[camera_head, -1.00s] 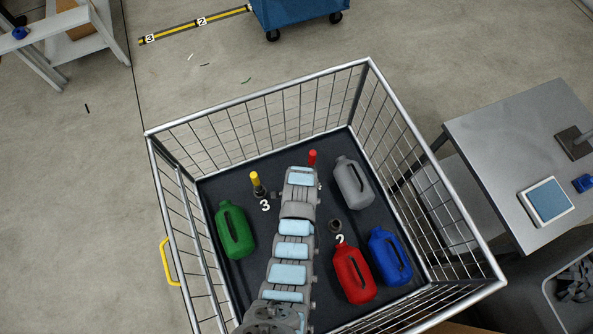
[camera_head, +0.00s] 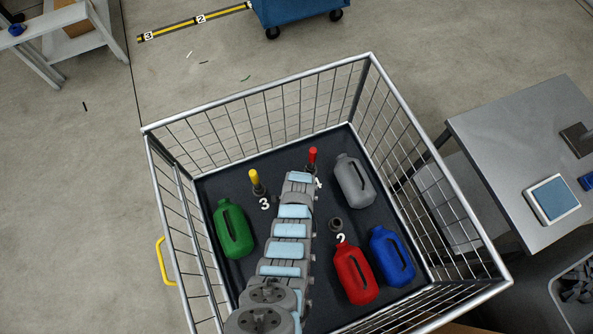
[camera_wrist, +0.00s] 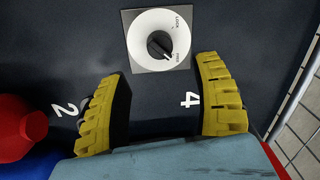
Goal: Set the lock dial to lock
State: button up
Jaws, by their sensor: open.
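The lock dial (camera_wrist: 158,44) shows in the wrist view at the top centre: a white disc on a square grey plate with a black knob in its middle. The word "Lock" stands at its upper right and a smaller label at its right. The knob's white mark points to the lower right, near the smaller label. My gripper (camera_wrist: 163,72) is open and empty, its two yellow ribbed fingers spread just below the dial in the picture and apart from it. In the head view I cannot make out the dial; my arm covers part of the floor there.
A wire cage (camera_head: 260,98) surrounds my arm. Inside stand a yellow-topped handle (camera_head: 255,180) and a red-topped handle (camera_head: 312,158). Green (camera_head: 233,230), grey (camera_head: 354,182), red (camera_head: 353,275) and blue (camera_head: 390,257) jugs lie on the dark floor. The red jug's edge shows left in the wrist view.

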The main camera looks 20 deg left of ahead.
jog(key=shift+a+f+b, duration=0.1)
jog(key=shift+f+b, duration=1.8)
jog(key=shift+f, duration=1.05)
jog(key=shift+w+a+f+b, duration=0.1)
jog(key=shift+w+f+b, duration=0.1)
jog(key=shift+f+b, duration=0.55)
jog(key=shift+s+f+b, duration=0.1)
jog(key=shift+f+b, duration=0.45)
jog(key=shift+f, duration=0.1)
grip_shut()
